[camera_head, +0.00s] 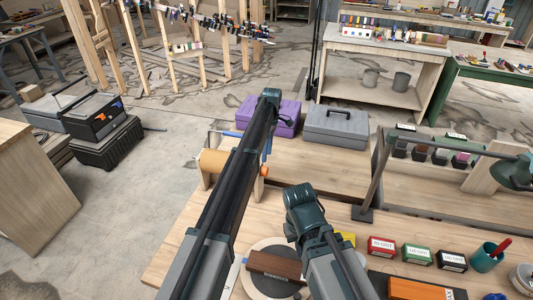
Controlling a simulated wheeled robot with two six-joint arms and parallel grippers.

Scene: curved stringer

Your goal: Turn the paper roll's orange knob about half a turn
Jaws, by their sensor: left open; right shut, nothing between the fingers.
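The paper roll (213,160) is a tan cylinder on a wooden holder at the left end of the bench, partly hidden behind my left arm. The round orange knob (264,171) shows just to the right of that arm. Its turn angle cannot be read. My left arm reaches up across the middle of the view, passing between the visible part of the roll and the knob in the picture. Its gripper fingers cannot be seen. My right arm is bent at lower centre, below the knob in the picture, and its gripper fingers are not visible either.
A purple toolbox (282,122) and a grey toolbox (337,127) stand behind the bench top (325,185). Red (381,248), green (416,257) and black (451,260) grit boxes sit at the right front. A lamp (515,173) and a teal cup (487,258) are at right.

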